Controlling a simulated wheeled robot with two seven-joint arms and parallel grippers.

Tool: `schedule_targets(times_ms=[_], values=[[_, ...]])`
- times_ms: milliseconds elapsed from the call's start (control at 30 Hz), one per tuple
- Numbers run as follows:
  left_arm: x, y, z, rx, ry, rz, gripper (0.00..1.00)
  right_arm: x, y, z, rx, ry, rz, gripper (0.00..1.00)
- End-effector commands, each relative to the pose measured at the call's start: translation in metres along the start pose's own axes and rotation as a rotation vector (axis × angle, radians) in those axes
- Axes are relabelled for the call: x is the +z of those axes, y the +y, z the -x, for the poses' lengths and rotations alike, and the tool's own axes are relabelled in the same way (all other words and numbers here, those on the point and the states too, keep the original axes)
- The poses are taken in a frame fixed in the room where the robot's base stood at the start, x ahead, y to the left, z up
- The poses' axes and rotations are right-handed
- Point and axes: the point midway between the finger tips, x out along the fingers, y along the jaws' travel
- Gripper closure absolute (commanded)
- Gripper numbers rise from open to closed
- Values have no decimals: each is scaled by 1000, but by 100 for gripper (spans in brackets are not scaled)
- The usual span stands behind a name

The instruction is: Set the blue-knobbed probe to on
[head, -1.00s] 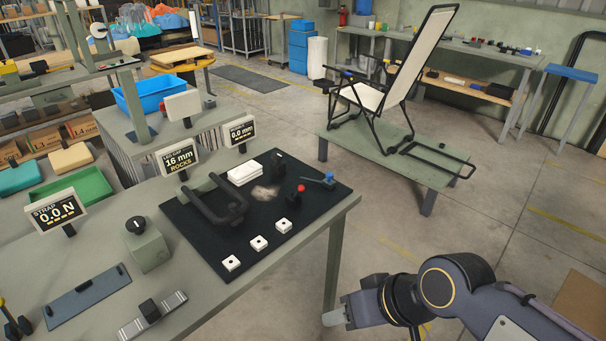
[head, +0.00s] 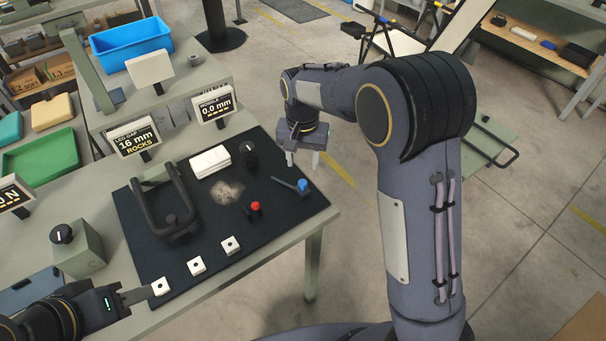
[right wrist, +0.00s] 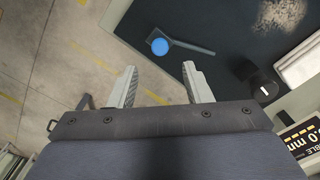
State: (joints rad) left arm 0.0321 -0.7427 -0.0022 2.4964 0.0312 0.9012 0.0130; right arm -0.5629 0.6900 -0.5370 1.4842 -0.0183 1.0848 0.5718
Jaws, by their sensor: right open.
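The blue-knobbed probe (head: 303,185) is on the right part of the black mat (head: 262,225). Its dark bar points up-left from the knob in the head view. In the right wrist view the blue knob (right wrist: 160,46) lies just beyond the fingertips, and the bar runs to the right. My right gripper (right wrist: 160,67) is open and empty, apart from the probe. In the head view it hangs off the mat's far right edge (head: 291,152). My left gripper (head: 137,296) is at the lower left, near a white block; its jaw opening cannot be made out.
A red-knobbed part (head: 255,208), a black knob (head: 248,153) and a dark U-shaped frame (head: 165,205) share the mat. White blocks (head: 231,245) line its front. Signs (head: 214,106) stand behind.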

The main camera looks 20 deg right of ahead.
Motion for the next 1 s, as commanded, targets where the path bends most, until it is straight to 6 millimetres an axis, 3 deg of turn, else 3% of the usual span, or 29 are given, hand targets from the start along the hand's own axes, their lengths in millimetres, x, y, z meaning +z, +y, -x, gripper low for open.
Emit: schedule_targets(times_ms=[400,600,833,1000], values=[[-3,3,6,0,0,0,64,1,1,-61,3,-3,0,55],[-4,3,7,0,0,0,64,0,1,-74,1,-2,1,55],[-4,3,7,0,0,0,64,0,1,-74,0,-1,1,55],[-4,3,7,0,0,0,64,0,0,-74,0,-1,1,77]])
